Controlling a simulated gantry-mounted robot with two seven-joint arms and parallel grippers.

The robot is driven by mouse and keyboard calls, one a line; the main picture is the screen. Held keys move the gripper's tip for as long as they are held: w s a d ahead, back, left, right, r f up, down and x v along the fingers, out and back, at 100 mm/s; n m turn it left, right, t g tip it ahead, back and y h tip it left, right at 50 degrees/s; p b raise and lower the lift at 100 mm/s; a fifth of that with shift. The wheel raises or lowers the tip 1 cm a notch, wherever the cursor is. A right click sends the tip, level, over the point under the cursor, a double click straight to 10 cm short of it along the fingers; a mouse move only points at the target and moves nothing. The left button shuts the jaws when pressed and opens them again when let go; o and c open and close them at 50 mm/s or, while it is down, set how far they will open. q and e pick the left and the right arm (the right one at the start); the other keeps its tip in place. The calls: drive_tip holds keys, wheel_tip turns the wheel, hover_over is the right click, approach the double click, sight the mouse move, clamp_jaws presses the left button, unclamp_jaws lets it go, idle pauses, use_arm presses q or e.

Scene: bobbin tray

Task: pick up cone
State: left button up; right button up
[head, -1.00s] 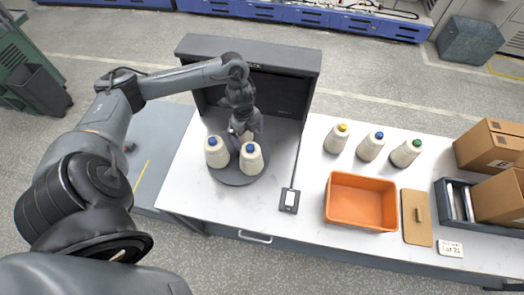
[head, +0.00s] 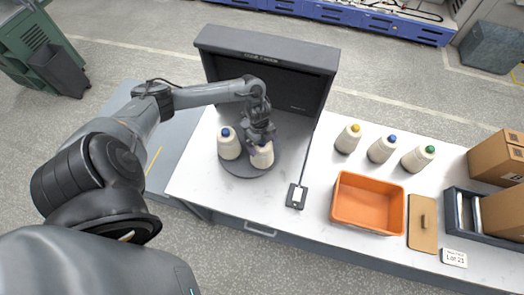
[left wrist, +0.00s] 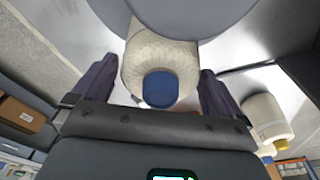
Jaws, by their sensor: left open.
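Two cream cones with blue tops stand upright on a round dark turntable (head: 236,166): the left cone (head: 229,146) and the right cone (head: 262,158). My left gripper (head: 261,140) is at the right cone and partly hides its top. In the left wrist view, the cone (left wrist: 160,60) with its blue top (left wrist: 160,89) lies between the two spread fingers of the left gripper (left wrist: 155,85). A gap shows on each side, so the gripper is open and holds nothing. My right gripper is not in view.
A dark hood (head: 270,60) stands behind the turntable. Cones with yellow (head: 348,140), blue (head: 381,150) and green (head: 417,160) tops stand to the right. An orange bin (head: 368,203), a wooden lid (head: 422,222) and cardboard boxes (head: 497,157) are nearby.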

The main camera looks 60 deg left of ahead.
use_arm(q)
drive_tip(key=shift+c, duration=0.5)
drive_tip(key=c, duration=1.2)
drive_tip(key=shift+c, duration=0.8)
drive_tip(key=shift+r, duration=0.1)
